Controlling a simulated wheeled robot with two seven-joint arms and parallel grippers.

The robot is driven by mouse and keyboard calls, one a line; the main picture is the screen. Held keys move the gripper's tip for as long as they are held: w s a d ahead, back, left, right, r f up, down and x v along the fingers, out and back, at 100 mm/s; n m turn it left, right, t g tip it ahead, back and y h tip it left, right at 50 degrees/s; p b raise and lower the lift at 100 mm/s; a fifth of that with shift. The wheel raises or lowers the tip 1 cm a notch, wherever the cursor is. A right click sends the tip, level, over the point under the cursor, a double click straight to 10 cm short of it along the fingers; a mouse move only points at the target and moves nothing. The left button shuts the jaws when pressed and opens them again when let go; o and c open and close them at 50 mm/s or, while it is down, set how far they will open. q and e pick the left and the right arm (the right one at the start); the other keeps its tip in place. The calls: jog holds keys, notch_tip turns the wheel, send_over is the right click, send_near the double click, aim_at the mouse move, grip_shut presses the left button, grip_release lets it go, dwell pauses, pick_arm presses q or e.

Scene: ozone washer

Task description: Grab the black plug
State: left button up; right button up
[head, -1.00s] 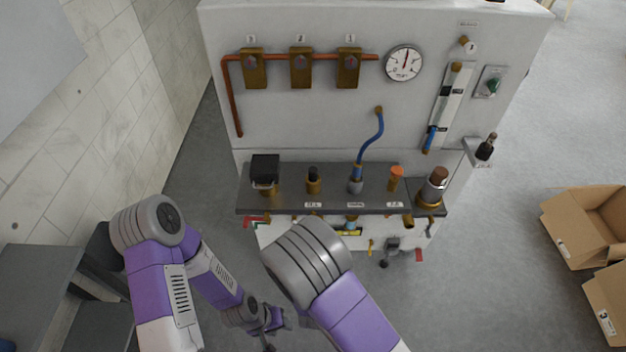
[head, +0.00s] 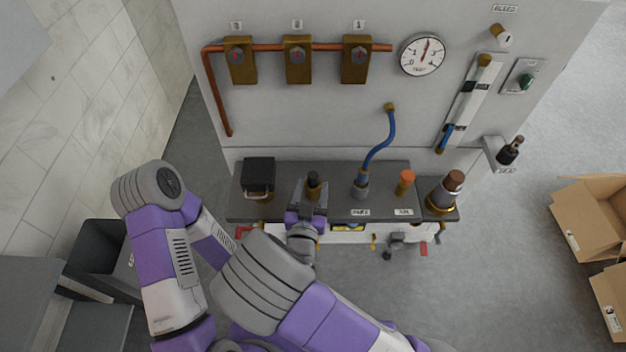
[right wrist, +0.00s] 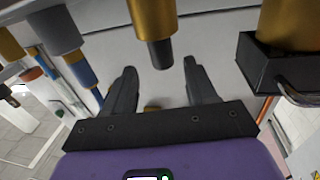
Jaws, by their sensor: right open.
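The black plug (head: 314,181), with a black top on a brass body, stands upright on the dark grey shelf (head: 340,205) of the washer panel. In the right wrist view, which shows the scene upside down, the black plug (right wrist: 153,20) appears with its dark end pointing down. My right gripper (head: 308,200) is at the shelf's front edge, in front of the plug. In the right wrist view, my right gripper (right wrist: 160,78) is open, and the plug's dark end lies between the fingertips in the picture. I cannot tell whether they touch. My left gripper is hidden behind my right arm.
A black box with a handle (head: 258,177) stands left of the plug. A blue-hose connector (head: 361,183), an orange-topped plug (head: 405,183) and a large brown-topped fitting (head: 446,190) stand to the right. Cardboard boxes (head: 590,215) lie on the floor at right.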

aim_at(312, 180)
jog(key=w, duration=0.4)
jog(key=shift+w+d+b, duration=0.2)
jog(key=shift+w+b, duration=0.15)
jog(key=shift+w, duration=0.05)
jog(key=c, duration=1)
